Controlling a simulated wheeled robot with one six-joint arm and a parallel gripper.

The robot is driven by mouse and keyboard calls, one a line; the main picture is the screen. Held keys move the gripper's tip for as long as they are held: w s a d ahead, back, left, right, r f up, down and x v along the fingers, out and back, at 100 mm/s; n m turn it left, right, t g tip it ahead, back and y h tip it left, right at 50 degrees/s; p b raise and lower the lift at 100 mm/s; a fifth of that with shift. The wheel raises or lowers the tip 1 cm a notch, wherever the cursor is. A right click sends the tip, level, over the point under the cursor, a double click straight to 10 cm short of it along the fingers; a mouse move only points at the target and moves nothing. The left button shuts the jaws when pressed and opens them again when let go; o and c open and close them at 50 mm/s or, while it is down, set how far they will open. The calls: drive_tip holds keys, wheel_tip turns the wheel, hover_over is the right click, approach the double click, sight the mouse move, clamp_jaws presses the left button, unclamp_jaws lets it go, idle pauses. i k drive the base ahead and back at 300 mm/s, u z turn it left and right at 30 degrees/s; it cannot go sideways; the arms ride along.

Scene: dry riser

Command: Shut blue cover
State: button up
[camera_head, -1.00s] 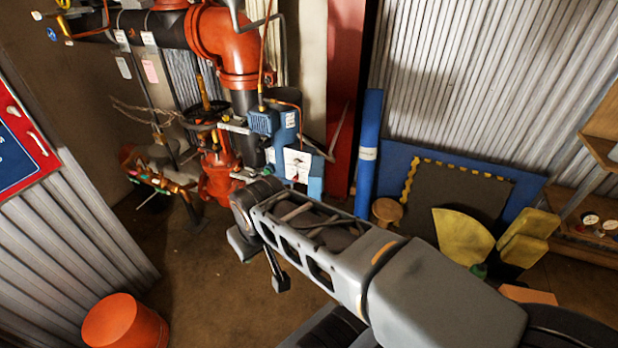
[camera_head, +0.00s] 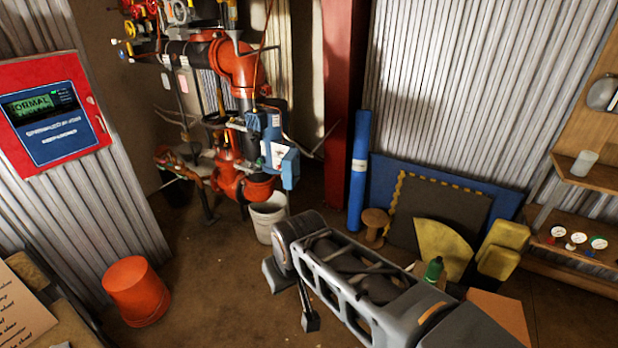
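A blue box (camera_head: 263,121) is mounted on the riser pipework left of centre. Below it a white panel (camera_head: 278,155) shows, with a blue cover (camera_head: 291,168) at its right side. The cover appears to stand swung out from the white panel; its exact angle is hard to tell. My arm reaches in from the lower right. The dark parts at its far end, probably my gripper (camera_head: 292,297), hang low over the floor, in front of and below the box. They appear apart from the cover. Whether the fingers are open or shut is not clear.
A white bucket (camera_head: 268,218) stands under the orange pipe (camera_head: 238,65). An orange bucket (camera_head: 136,291) is on the floor at left. A red panel (camera_head: 55,110) hangs on the left wall. A blue roll (camera_head: 359,172), a wooden spool (camera_head: 375,225) and yellow pieces (camera_head: 440,245) stand at right.

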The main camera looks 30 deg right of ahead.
sight(291, 162)
drive_tip(key=z, duration=0.8)
drive_tip(key=i, duration=1.25)
drive_tip(key=z, duration=0.6)
drive_tip(key=k, duration=0.45)
drive_tip(key=u, duration=1)
drive_tip(key=i, duration=0.4)
drive_tip(key=z, duration=0.05)
